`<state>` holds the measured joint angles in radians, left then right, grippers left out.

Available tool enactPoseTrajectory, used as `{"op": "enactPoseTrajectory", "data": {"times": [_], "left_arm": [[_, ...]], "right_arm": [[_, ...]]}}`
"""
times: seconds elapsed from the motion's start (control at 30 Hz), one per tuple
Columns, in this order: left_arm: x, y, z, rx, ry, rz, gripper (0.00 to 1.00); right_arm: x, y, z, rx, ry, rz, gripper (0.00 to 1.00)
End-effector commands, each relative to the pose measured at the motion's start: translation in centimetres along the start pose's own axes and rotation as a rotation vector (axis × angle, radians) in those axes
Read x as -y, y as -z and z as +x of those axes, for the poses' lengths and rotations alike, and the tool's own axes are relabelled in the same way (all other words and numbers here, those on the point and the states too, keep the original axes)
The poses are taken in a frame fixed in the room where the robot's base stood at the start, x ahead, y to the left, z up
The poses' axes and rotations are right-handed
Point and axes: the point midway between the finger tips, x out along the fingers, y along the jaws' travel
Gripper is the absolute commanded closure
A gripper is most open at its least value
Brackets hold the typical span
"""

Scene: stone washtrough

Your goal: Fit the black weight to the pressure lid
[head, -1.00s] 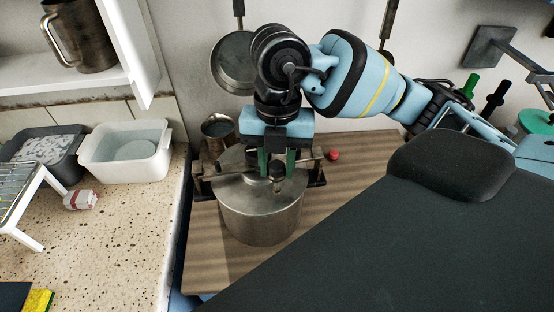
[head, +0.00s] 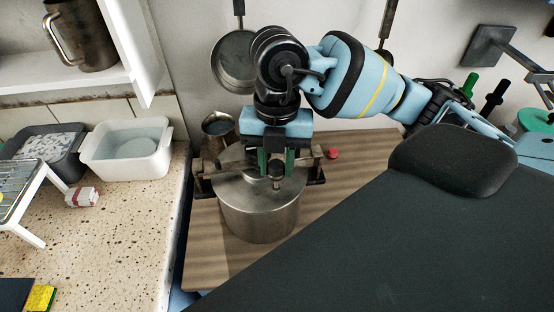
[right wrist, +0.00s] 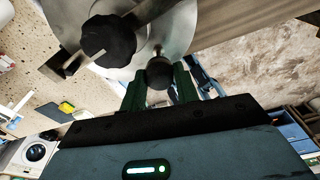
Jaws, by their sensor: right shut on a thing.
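The steel pressure pot (head: 259,221) stands on the wooden board, with its metal lid (head: 230,182) on and a clamp bar across it. The lid also shows in the right wrist view (right wrist: 176,32), with a black knob (right wrist: 107,38) on its bar. My right gripper (head: 275,172) points down over the right part of the lid. Its green fingers are shut on the small round black weight (right wrist: 160,73). A thin brass stem (right wrist: 157,50) shows right at the weight. I cannot tell whether the weight sits on it or just touches it. My left gripper is out of view.
A metal jug (head: 217,123) stands close behind the pot at left. A small red thing (head: 333,153) lies behind it at right. The front of the wooden board (head: 215,262) is clear. The speckled counter at left holds a white basin (head: 127,160) and a rack.

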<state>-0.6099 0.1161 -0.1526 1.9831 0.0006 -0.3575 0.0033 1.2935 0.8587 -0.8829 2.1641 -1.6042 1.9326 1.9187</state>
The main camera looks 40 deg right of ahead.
Motion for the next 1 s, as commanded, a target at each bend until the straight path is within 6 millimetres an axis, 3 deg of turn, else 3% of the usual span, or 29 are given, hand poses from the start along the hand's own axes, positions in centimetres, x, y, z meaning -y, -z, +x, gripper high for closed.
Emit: {"op": "enactPoseTrajectory", "data": {"times": [1.0], "left_arm": [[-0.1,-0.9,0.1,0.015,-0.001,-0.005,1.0]], "right_arm": [[0.0,-0.1,1.5,-0.003,0.001,0.0,0.92]]}}
